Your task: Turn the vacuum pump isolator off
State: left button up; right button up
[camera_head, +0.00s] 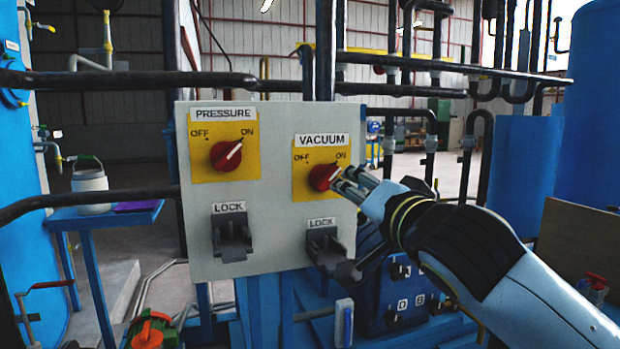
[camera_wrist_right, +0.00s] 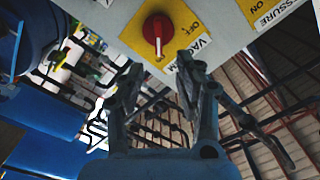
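The vacuum isolator is a red rotary knob (camera_head: 321,177) on a yellow plate under the VACUUM label. Its white mark points up and right, toward ON. The knob also shows in the right wrist view (camera_wrist_right: 158,29), at the top, beyond the fingertips. My right gripper (camera_head: 352,184) is just right of the knob, in front of the panel, and overlaps the plate's right edge. In the wrist view its fingers (camera_wrist_right: 158,70) stand apart with nothing between them. Whether a finger touches the knob, I cannot tell. My left gripper is not in view.
The grey panel (camera_head: 268,215) also carries a pressure knob (camera_head: 226,155), turned toward ON, and two dark lock brackets (camera_head: 231,238) below. A blue table (camera_head: 103,219) stands at left.

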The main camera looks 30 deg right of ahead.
aim_at(331, 179)
jog(key=x, duration=1)
jog(key=shift+w+d+f+p, duration=0.1)
jog(key=shift+p, duration=0.2)
grip_shut()
